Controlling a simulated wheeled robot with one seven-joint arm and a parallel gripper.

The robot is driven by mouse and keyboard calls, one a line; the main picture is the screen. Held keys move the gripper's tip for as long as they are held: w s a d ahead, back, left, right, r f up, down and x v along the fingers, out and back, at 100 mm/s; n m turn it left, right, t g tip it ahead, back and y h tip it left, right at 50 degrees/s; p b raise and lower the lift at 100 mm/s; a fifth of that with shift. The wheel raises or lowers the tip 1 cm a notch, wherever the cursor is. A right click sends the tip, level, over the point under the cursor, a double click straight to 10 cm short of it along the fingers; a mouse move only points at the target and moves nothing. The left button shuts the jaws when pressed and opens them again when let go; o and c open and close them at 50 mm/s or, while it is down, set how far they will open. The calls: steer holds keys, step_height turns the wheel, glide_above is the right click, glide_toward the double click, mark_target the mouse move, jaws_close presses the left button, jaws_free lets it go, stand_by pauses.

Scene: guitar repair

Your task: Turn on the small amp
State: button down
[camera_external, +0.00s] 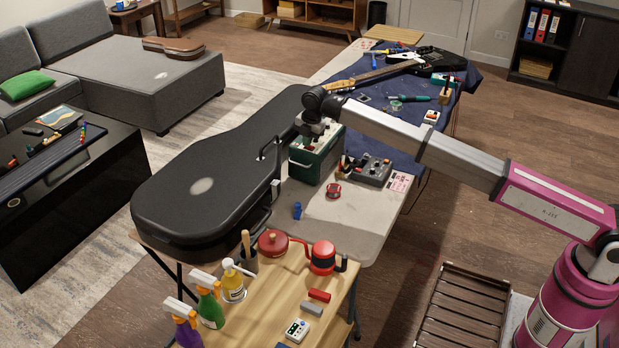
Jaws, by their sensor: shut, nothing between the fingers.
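The small amp is a dark green box with a pale panel (305,168) on the work table, between the black guitar case and a grey pedal unit. My arm reaches in from the right, and my gripper (311,138) is at the top of the amp, pointing down. The gripper is shut with nothing in it. It covers part of the amp's top, so I cannot make out the switch or whether the fingers touch it. Whether the amp is on or off cannot be seen.
A large black guitar case (205,190) lies left of the amp. A grey pedal unit (374,171) sits to its right, and a red round item (333,190) and a blue item (297,211) in front. A wooden table with spray bottles (209,306) stands nearest. An electric guitar (425,62) lies behind.

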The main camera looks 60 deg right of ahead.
step_height(320, 180, up, 12)
steer(key=w, duration=0.3)
steer(key=s+d+f+m+g+y, duration=0.1)
steer(key=s+f+m, duration=0.1)
steer(key=s+f, duration=0.95)
steer(key=s+d+f+m+g, duration=0.1)
steer(key=s+f+m, duration=0.4)
steer(key=s, duration=1.2)
steer(key=s+d+f+g+y, duration=0.1)
steer(key=s+f, duration=1)
steer(key=s, duration=0.3)
steer(key=s+a+f+m, duration=0.1)
steer(key=s+f+m, duration=0.2)
steer(key=f, duration=0.3)
steer(key=s+a+f+m+h, duration=0.1)
steer(key=s+f+m, duration=0.3)
steer(key=f, duration=0.3)
steer(key=s+a+f+m+t+h, duration=0.1)
steer(key=s+f+m, duration=0.2)
steer(key=f, duration=0.4)
steer(key=shift+s+a+m, duration=0.15)
steer(key=shift+a+m, duration=0.05)
steer(key=shift+m, duration=0.3)
